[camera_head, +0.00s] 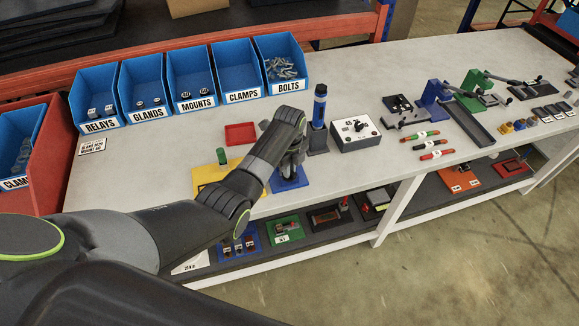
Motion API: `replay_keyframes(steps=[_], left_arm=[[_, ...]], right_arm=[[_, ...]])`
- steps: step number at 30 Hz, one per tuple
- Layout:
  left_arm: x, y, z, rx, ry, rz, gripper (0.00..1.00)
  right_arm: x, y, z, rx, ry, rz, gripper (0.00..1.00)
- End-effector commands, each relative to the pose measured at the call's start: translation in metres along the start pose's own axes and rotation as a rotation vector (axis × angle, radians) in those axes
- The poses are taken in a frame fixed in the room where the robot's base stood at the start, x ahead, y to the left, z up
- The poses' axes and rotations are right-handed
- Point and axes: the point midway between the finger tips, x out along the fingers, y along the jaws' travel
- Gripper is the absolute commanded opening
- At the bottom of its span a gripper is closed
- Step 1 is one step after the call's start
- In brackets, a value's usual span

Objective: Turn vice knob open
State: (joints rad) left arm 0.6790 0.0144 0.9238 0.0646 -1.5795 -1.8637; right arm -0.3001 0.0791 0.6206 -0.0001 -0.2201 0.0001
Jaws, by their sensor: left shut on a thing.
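My left arm reaches in from the lower left across the bench. My left gripper (291,168) points down over a small blue base (281,187) near the bench's front edge, which looks like the vice. It is shut on a small part there, apparently the vice knob. The fingers hide most of that part, so I cannot see its shape or how far the jaws stand apart. My right gripper is not in view.
A yellow plate (210,174) and a red tray (240,133) lie to the left. Blue bins (191,84) line the back.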

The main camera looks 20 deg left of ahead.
Motion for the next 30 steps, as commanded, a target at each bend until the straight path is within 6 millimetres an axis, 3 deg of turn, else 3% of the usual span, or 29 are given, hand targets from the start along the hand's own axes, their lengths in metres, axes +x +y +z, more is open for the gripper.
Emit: replay_keyframes(steps=[30], left_arm=[[-0.002, -0.001, 0.0, -0.894, -0.001, 0.0, 0.0]], right_arm=[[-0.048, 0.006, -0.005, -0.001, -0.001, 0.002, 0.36]])
